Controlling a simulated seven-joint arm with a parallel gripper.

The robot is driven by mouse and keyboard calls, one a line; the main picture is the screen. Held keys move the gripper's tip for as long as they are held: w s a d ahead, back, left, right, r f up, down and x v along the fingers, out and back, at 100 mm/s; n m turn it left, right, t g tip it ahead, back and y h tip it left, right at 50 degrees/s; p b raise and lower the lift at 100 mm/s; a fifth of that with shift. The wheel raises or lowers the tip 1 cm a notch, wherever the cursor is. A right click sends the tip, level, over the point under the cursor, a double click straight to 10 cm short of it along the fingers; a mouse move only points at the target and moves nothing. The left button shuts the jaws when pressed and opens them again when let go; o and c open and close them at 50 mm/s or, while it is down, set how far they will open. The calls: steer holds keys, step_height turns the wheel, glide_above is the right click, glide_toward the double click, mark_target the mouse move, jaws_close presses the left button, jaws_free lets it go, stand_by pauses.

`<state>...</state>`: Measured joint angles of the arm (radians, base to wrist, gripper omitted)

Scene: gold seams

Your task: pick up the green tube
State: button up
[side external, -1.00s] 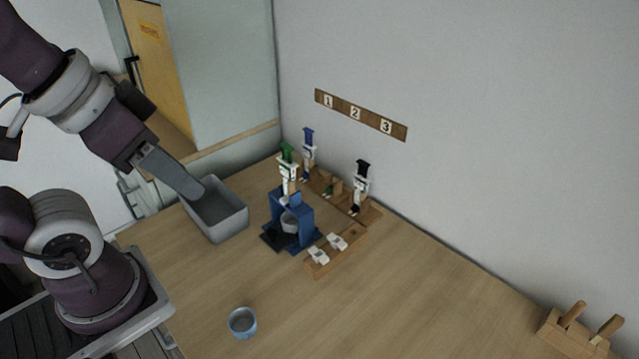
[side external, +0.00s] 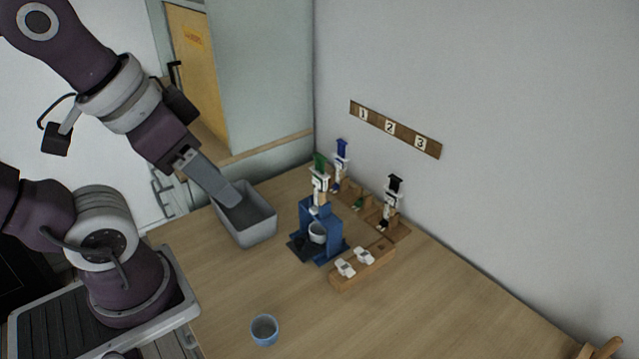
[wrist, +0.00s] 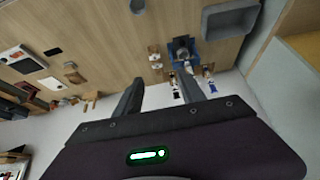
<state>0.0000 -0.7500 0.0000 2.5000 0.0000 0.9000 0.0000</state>
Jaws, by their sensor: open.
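The green tube (side external: 319,183) is a white, syringe-like piece with a green top. It stands upright in a blue stand (side external: 333,243) that has a small pale cup (side external: 317,231) at its front. My gripper (side external: 232,196) is over the grey bin, left of the tube and apart from it. In the wrist view my gripper (wrist: 164,82) has its two fingers spread with nothing between them. The blue stand (wrist: 183,48) shows beyond the fingers there; I cannot clearly make out the green top in that view.
A wooden rack (side external: 400,229) behind the stand holds a blue-topped tube (side external: 341,160) and a black-topped tube (side external: 393,200). A wooden block (side external: 348,282) with white pieces is in front. The grey bin (side external: 262,232) is left. A blue cup (side external: 264,329) stands nearer, with bare table right.

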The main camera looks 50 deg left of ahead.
step_height(320, 180, up, 5)
steer(key=m+g+y, duration=0.4)
steer(key=m, duration=1.8)
glide_above(322, 176)
steer(key=d, duration=0.1)
steer(key=shift+m, duration=0.3)
steer(key=f, duration=1)
steer(key=s+f, duration=0.1)
steer(key=f, duration=0.4)
steer(key=shift+f, duration=0.15)
steer(key=x, duration=0.7)
steer(key=shift+w+d+f, duration=0.15)
steer(key=shift+d+f, duration=0.05)
jaws_close()
